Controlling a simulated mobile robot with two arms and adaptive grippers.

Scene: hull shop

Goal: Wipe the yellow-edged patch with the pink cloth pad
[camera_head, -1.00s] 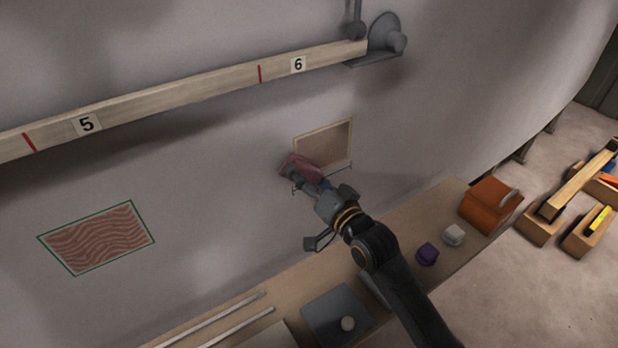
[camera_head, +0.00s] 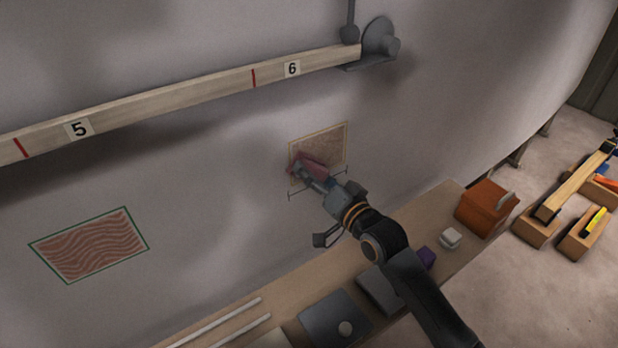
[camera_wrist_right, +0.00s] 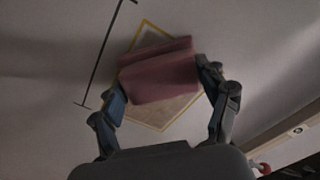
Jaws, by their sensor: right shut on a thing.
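The yellow-edged patch (camera_head: 328,144) is a speckled tan rectangle on the grey hull wall. My right gripper (camera_head: 309,172) is shut on the pink cloth pad (camera_head: 318,161) and holds it over the patch's lower left part. In the right wrist view the pad (camera_wrist_right: 158,76) sits between the two fingers of my gripper (camera_wrist_right: 160,85) and hides the middle of the yellow-edged patch (camera_wrist_right: 157,112). I cannot tell whether the pad touches the wall. My left gripper is not in view.
A green-edged patch with wavy red lines (camera_head: 90,246) is on the wall at left. A wooden batten (camera_head: 190,101) marked 5 and 6 runs above. Below is a bench (camera_head: 290,277) with an orange box (camera_head: 486,207), a white block (camera_head: 450,238) and a purple block (camera_head: 427,257).

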